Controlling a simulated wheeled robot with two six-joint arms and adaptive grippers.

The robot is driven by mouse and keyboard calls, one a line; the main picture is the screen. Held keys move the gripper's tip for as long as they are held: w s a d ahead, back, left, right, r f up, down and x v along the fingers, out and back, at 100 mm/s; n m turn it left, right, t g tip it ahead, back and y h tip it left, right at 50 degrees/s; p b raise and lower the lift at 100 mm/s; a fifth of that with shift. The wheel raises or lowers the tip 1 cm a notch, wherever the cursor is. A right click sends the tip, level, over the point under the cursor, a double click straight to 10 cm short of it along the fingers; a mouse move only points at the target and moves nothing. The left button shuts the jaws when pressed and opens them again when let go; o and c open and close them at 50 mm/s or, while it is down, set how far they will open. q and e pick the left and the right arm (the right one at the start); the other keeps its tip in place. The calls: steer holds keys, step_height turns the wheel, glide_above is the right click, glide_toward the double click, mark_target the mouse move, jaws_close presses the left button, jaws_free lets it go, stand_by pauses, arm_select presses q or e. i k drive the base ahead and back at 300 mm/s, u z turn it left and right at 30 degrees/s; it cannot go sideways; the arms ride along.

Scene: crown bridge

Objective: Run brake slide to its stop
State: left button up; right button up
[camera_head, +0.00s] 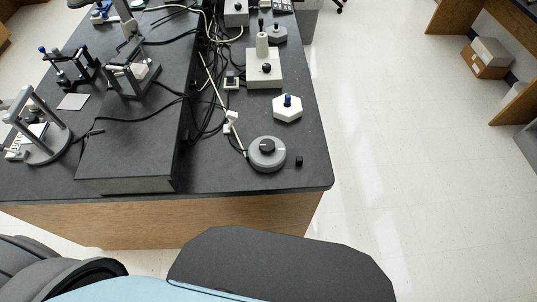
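I cannot make out which part is the brake slide. A round grey device (256,163) with a black knob on top sits near the front right of the dark bench top (230,178). A small black knob-like piece (299,161) stands just right of it. Behind it is a white hexagonal base (287,114) with a dark blue post. Farther back, a white block (264,82) carries a black knob and a pale upright post. On the left edge, a round grey stand (62,146) has a tilted frame. Neither of my grippers is in view.
A long dark raised box (130,155) fills the bench's middle. Black framed fixtures (70,68) stand behind left. Loose cables run beside the box, and a thin pale cord with white connectors (232,117) reaches the round device.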

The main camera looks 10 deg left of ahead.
mark_target(300, 160)
steer(key=u, duration=0.4)
steer(key=k, duration=1)
steer(key=u, duration=1.05)
steer(key=i, duration=0.45)
steer(key=z, duration=0.35)
